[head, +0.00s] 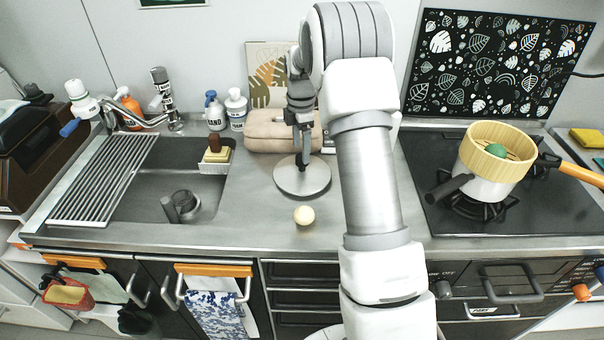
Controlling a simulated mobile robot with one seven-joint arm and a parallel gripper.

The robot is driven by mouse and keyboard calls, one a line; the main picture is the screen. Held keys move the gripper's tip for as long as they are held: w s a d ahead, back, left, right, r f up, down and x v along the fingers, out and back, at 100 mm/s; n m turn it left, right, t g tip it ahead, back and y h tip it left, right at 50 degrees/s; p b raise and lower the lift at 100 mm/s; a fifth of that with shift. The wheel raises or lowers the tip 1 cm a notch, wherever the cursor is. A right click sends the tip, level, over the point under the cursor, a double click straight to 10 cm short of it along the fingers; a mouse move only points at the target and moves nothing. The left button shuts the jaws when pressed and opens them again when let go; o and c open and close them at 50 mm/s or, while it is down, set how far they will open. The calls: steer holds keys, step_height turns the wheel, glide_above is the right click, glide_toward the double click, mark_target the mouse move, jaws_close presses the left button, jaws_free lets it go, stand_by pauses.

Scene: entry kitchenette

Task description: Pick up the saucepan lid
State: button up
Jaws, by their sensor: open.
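The saucepan lid (288,186) appears as a round grey metal disc on the steel counter, left of my arm and in front of the tan bag. My gripper (301,162) points down over the lid, with its fingers close to the middle of the disc. Its jaws are open. The lid's knob is hard to make out behind the dark fingers, and I cannot tell whether they touch it.
A pale ball (304,215) lies just in front of the lid. The tan bag (262,130) is behind it. The sink (205,190) is at left. A white saucepan (484,186) with a yellow steamer (470,142) stands on the stove at right. Counter between sink and lid is clear.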

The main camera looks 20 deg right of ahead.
mark_target(302, 167)
steer(key=shift+d+f, duration=0.15)
steer(key=shift+f, duration=2.6)
steer(key=shift+c, duration=0.3)
jaws_close()
